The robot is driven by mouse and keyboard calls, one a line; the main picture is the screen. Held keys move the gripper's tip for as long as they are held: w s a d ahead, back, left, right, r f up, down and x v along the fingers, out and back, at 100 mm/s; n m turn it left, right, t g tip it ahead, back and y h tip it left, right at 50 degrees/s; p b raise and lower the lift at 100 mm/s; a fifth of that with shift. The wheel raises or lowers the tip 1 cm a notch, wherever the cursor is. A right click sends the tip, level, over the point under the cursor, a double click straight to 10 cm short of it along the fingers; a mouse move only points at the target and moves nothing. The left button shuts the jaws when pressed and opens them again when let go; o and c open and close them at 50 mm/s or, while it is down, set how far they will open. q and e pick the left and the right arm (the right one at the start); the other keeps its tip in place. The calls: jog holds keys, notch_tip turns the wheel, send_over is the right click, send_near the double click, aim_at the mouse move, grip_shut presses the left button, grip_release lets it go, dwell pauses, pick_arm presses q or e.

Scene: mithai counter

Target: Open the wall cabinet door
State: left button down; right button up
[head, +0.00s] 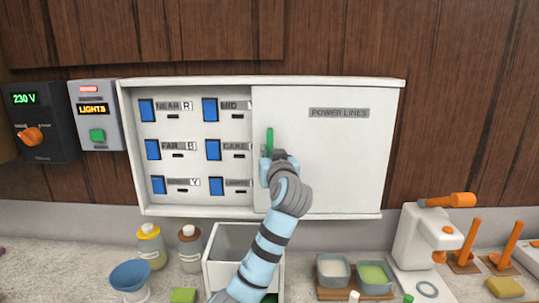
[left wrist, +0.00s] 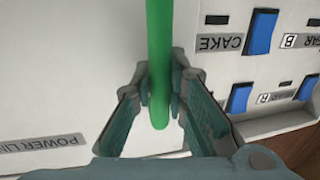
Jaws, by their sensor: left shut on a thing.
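The white wall cabinet (head: 260,82) hangs on the wood panelling in the head view. Its white door panel (head: 345,160), labelled POWER LINES, covers the right half; the left half is uncovered and shows several blue switches (head: 210,110). A green upright handle (head: 269,140) is at the door's left edge. My left gripper (head: 267,156) is shut on this handle. In the left wrist view the handle (left wrist: 159,45) runs between the fingertips (left wrist: 161,88), beside the door face (left wrist: 70,70). My right gripper is not in view.
A 230 V box (head: 40,150) and a LIGHTS box (head: 97,145) are left of the cabinet. Below, the counter holds bottles (head: 150,250), a blue bowl (head: 130,276), a white bin (head: 213,270), small tubs (head: 333,270) and a white machine (head: 415,240).

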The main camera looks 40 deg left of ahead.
pick_arm(q)
jog(key=c, duration=1.6)
grip_release()
jog(key=shift+o, duration=0.2)
jog(key=shift+d, duration=0.1)
jog(key=v, duration=1.2)
jog(key=shift+s, duration=0.1)
